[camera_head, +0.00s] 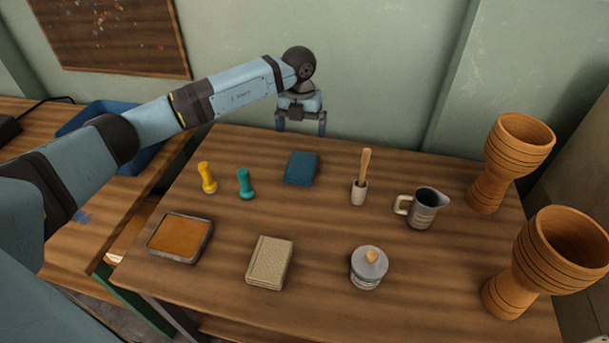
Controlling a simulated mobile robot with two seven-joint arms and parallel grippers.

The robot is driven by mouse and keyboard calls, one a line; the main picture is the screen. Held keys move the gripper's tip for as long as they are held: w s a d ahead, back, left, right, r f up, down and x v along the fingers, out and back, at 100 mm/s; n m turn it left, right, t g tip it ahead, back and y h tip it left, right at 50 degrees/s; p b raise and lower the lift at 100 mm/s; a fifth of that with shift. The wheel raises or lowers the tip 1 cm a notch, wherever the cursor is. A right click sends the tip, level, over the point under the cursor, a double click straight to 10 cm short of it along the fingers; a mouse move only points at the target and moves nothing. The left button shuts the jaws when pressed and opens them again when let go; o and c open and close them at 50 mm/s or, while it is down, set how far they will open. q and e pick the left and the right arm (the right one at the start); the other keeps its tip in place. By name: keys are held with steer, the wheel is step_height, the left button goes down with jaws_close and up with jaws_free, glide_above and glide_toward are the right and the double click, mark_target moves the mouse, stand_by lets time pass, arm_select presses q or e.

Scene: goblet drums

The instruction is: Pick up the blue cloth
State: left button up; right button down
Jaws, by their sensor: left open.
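The blue cloth (301,168) lies folded flat on the wooden table, towards the back and left of the middle. My left gripper (301,130) is open and empty, pointing down behind the cloth near the table's back edge. Its two fingers are apart, and it does not appear to touch the cloth. My right gripper is not in view.
A yellow tool (207,178) and a teal tool (246,184) stand left of the cloth. A brush in a holder (359,192), a metal jug (423,208) and goblet drums (506,160) stand right. A beige block (270,262), tray (180,237) and lidded jar (368,267) are in front.

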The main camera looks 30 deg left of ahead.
arm_select(q)
steer(key=b, duration=0.2)
glide_toward(301, 164)
step_height(301, 164, down, 5)
steer(key=shift+f, duration=0.1)
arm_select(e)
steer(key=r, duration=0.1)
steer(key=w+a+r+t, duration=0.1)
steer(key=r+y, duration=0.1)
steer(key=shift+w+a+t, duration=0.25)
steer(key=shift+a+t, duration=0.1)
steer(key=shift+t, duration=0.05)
arm_select(q)
steer(key=f, duration=0.1)
steer(key=f+b, duration=0.1)
steer(key=f, duration=0.1)
steer(key=shift+d+f, duration=0.2)
steer(key=shift+f, duration=0.45)
steer(key=c, duration=0.7)
steer(key=shift+c, duration=0.2)
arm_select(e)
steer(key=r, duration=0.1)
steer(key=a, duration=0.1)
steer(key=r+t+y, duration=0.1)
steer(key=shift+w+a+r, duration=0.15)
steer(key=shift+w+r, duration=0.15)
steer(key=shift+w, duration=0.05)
